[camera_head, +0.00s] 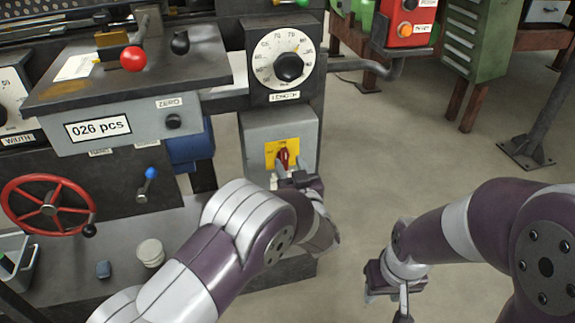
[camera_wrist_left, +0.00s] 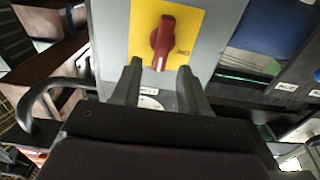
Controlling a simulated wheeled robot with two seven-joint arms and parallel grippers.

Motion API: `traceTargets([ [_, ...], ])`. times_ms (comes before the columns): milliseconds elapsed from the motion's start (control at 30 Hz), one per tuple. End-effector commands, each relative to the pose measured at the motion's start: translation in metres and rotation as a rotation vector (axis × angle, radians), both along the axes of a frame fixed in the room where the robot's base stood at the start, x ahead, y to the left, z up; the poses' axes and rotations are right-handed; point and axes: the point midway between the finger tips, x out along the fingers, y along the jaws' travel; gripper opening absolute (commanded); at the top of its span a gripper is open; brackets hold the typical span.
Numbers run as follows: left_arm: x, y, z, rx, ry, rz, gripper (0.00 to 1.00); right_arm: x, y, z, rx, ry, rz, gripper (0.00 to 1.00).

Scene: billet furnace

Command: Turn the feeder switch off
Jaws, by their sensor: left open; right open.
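The feeder switch is a red rotary handle (camera_head: 283,157) on a yellow plate (camera_head: 271,148), set on a grey box (camera_head: 252,128) at the machine's right end. The handle also shows in the left wrist view (camera_wrist_left: 163,42), roughly upright in that picture. My left gripper (camera_head: 288,172) is right in front of the switch. In the left wrist view its two fingers (camera_wrist_left: 157,80) are apart, with their tips just below the handle; I cannot tell whether they touch it. My right gripper (camera_head: 385,290) hangs low over the floor, away from the switch; its fingers are hard to make out.
A length dial (camera_head: 289,67) sits above the switch box. A red handwheel (camera_head: 48,205), a blue-knobbed lever (camera_head: 149,178) and a white round container (camera_head: 150,252) are to the left. A bent grey pipe (camera_head: 375,68) runs to the right.

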Motion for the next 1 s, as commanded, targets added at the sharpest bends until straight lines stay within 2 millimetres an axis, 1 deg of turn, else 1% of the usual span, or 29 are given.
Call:
traceTargets([
  [33,0.008,0.003,-0.003,-0.002,-0.001,0.003,0.44,0.000,0.000,-0.005,0.000,0.000,0.000,0.43],
  [100,0.017,0.005,-0.002,-0.001,0.000,0.001,0.44,0.000,0.000,-0.007,0.000,0.000,0.000,0.43],
  [200,0.025,0.007,-0.001,-0.001,0.000,0.000,0.44,0.000,0.000,-0.008,0.000,0.000,0.000,0.43],
  [467,0.026,0.007,0.000,0.000,0.001,-0.001,0.44,0.000,0.000,-0.007,0.000,0.000,0.000,0.43],
  [567,0.026,0.007,0.000,0.000,0.001,-0.001,0.14,0.000,0.000,-0.007,0.000,0.000,0.000,0.43],
  [600,0.026,0.007,0.000,0.000,0.001,-0.001,0.01,0.000,0.000,-0.007,0.000,0.000,0.000,0.43],
  [633,0.026,0.007,0.000,0.000,0.001,-0.001,0.00,0.000,0.000,-0.007,0.000,0.000,0.000,0.43],
  [867,0.026,0.007,0.000,-0.008,-0.001,-0.001,0.00,0.000,0.000,-0.008,0.000,0.000,0.000,0.43],
  [1000,0.026,0.008,0.000,-0.042,-0.010,-0.001,0.00,0.000,0.000,-0.009,0.000,0.000,0.000,0.43],
])
